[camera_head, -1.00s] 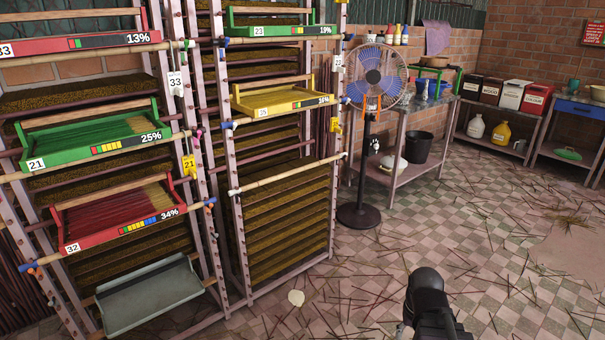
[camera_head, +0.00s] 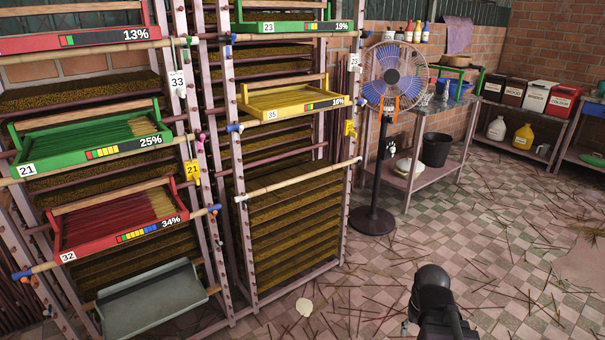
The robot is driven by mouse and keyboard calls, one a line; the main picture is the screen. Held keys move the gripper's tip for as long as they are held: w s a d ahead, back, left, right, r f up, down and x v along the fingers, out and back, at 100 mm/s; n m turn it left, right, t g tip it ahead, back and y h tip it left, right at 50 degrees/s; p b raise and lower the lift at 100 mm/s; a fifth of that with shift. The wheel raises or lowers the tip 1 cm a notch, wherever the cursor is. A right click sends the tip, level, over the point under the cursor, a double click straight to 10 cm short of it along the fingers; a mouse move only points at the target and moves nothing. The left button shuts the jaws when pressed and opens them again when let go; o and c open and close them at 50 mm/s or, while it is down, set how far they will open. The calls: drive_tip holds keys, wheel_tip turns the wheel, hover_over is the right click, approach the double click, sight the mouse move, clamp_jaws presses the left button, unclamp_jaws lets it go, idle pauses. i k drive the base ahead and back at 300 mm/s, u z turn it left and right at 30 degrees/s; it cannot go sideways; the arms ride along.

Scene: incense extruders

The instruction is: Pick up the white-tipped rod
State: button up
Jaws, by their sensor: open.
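The white-tipped rod (camera_head: 298,179) is a pale bamboo rod lying across the front of the right-hand rack, below the yellow tray. It slopes up to the right in the picture, and its white tips show at both ends. A black part of my arm (camera_head: 434,290) shows at the bottom, right of centre, apart from the rod and the rack. My gripper's fingertips do not show.
The yellow tray (camera_head: 285,116) sits above the rod. Green (camera_head: 95,147), red (camera_head: 125,227) and grey (camera_head: 150,305) trays sit on the left rack. A standing fan (camera_head: 374,185) is right of the racks. Thin sticks litter the tiled floor (camera_head: 500,250), with open room.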

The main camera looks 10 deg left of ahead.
sight(252, 194)
drive_tip(key=i, duration=1.35)
drive_tip(key=z, duration=0.05)
